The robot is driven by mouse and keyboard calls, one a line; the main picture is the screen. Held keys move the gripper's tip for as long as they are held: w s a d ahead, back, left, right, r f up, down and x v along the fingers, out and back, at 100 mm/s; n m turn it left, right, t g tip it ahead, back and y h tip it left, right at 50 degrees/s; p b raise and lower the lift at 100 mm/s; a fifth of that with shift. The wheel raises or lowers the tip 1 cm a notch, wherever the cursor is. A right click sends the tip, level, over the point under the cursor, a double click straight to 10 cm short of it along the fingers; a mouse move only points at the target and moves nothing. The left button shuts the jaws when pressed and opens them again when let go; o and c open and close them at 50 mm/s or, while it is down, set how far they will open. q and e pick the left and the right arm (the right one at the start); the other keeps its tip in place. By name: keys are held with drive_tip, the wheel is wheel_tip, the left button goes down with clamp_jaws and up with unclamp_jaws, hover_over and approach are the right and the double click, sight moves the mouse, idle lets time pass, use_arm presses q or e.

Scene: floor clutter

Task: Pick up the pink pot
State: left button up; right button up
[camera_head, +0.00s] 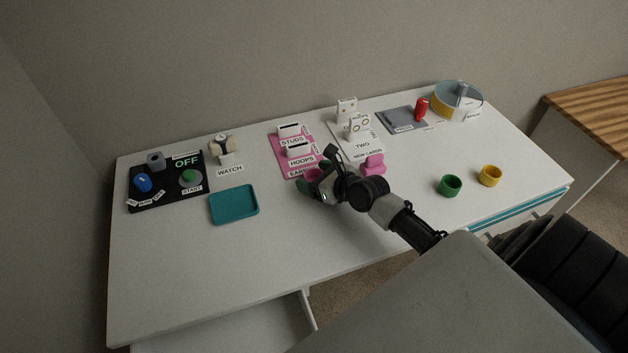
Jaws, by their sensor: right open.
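My right gripper (318,180) is open. Another pink object (374,161) stands just right of the gripper, behind my wrist. My left gripper is not in view.
A green pot (450,186) and a yellow pot (490,175) stand at the right. The pink mat (281,153) holds white earring stands. A teal tray (234,204) and a black panel (167,197) lie left. The front-left table is clear.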

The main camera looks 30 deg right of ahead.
drive_tip(key=c, duration=0.5)
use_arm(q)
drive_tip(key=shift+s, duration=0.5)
use_arm(e)
drive_tip(key=shift+s, duration=0.1)
drive_tip(key=c, duration=0.5)
drive_tip(key=shift+r, duration=0.15)
wheel_tip(320, 180, up, 4)
drive_tip(key=shift+s+d+r+p, duration=0.1)
drive_tip(key=shift+r+p, duration=0.1)
drive_tip(key=shift+p, duration=0.55)
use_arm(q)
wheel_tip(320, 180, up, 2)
use_arm(e)
drive_tip(key=s+d+r, duration=0.2)
drive_tip(key=s, duration=0.1)
drive_tip(key=s+d+r, duration=0.2)
drive_tip(key=s, duration=0.1)
drive_tip(key=s+d+r, duration=0.2)
drive_tip(key=s, duration=0.1)
drive_tip(key=shift+d+r, duration=0.2)
drive_tip(key=shift+d, duration=0.15)
